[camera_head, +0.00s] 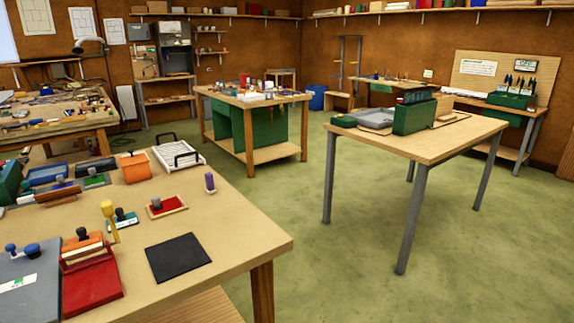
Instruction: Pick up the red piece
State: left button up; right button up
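Two red things show on the near wooden table (222,238), and I cannot tell which is the task's red piece. One is a small flat red piece (172,207) with a pale wooden edge and a dark knob, near the middle of the table. The other is a larger red tray-like block (92,288) at the front left, with an orange part and a dark knob at its back. Neither of my grippers is in view.
A black square mat (178,258) lies near the table's front right. A purple-topped peg (210,183), a yellow-handled tool (109,219), an orange box (135,167) and a white rack (179,153) stand nearby. Green floor (345,260) lies open to the right.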

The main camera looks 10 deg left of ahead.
aim_at(157, 207)
jog(key=u, duration=1.25)
